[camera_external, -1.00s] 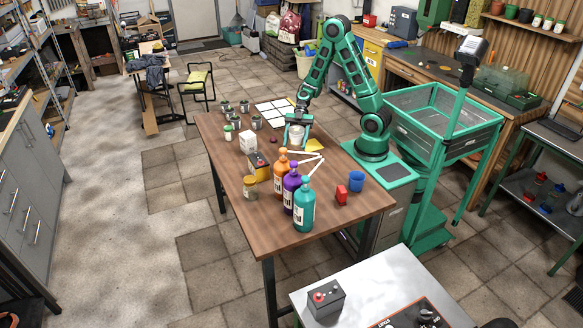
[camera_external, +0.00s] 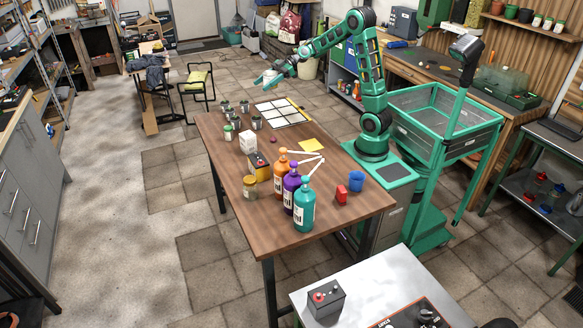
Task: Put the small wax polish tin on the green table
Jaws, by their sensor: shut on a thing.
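My gripper (camera_external: 268,80) is shut on a small whitish round thing (camera_external: 266,83), held in the air above the far end of the brown wooden table (camera_external: 225,175). Its label is too small to read, so I cannot tell if it is the wax polish tin. A small flat purple-red thing (camera_external: 273,140) lies on the brown table. Several small grey-green tins (camera_external: 244,106) stand at its far left. I cannot tell which thing is the green table; a green-framed workbench (camera_external: 562,155) stands at the far right.
Orange, purple and teal bottles (camera_external: 304,205), a jar (camera_external: 250,187), a white box (camera_external: 248,142), a red item (camera_external: 341,194) and a blue cup (camera_external: 356,181) stand on the brown table. A gridded white panel (camera_external: 282,112) and a yellow sheet (camera_external: 311,145) lie there too.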

